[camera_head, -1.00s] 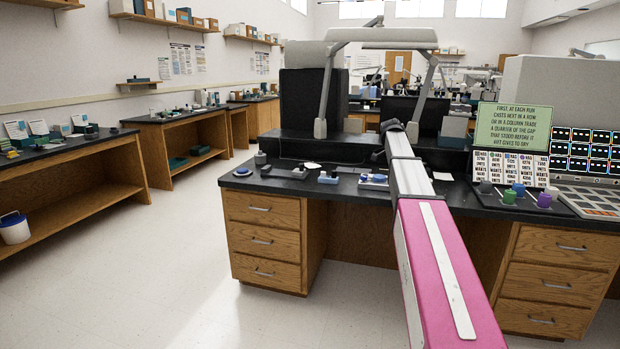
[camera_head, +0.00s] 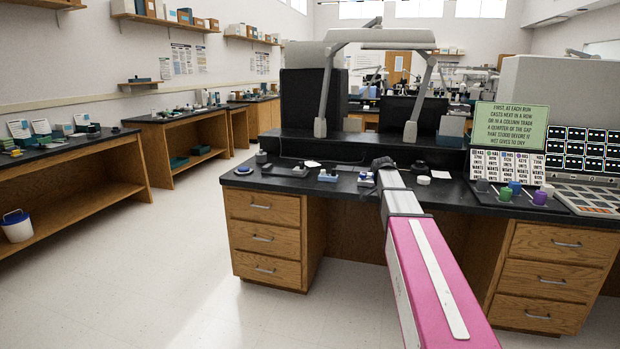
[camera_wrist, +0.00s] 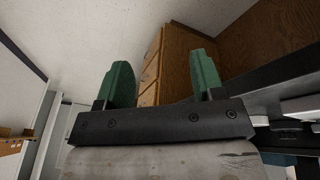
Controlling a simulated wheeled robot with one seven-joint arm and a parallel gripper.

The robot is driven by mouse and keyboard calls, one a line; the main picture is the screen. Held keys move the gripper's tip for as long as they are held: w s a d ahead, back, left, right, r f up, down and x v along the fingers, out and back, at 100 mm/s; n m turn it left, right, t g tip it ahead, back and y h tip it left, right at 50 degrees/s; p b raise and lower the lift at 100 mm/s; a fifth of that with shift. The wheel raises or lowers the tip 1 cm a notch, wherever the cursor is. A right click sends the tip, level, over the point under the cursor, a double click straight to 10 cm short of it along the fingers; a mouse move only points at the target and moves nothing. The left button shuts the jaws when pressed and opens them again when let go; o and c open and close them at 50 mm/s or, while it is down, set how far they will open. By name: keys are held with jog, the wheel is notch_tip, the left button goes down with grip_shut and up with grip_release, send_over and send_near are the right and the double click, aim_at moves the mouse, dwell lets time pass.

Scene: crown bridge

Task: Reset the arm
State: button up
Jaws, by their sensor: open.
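My gripper (camera_wrist: 160,80) shows in the wrist view with its two green fingers spread apart and nothing between them. In the head view my pink and grey arm reaches forward to the dark bench (camera_head: 340,190), and its dark end (camera_head: 383,163) is over or near the bench top. The fingers cannot be made out there. The wrist view is tilted and shows wooden drawer fronts (camera_wrist: 150,72) and a wooden side panel beyond the fingers.
Small blue and white items (camera_head: 327,175) stand on the bench left of my arm. A green sign (camera_head: 511,127), white cards, coloured pots (camera_head: 515,188) and a lit panel (camera_head: 582,150) are on the right. Open floor (camera_head: 190,255) lies at left.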

jog(key=s+a+f+n+y, duration=0.1)
jog(key=s+a+f+n, duration=0.3)
jog(key=s+f, duration=0.3)
jog(key=s+a+f+n+y, duration=0.1)
jog(key=s+a+f+n, duration=0.3)
jog(key=s+f, duration=0.3)
jog(key=s+a+f+n+y, duration=0.1)
jog(key=s+a+f+n, duration=0.4)
jog(key=s, duration=0.8)
notch_tip(320, 180, down, 3)
jog(key=shift+s+r+n, duration=0.1)
jog(key=shift+s+n, duration=0.25)
jog(key=shift+n, duration=0.35)
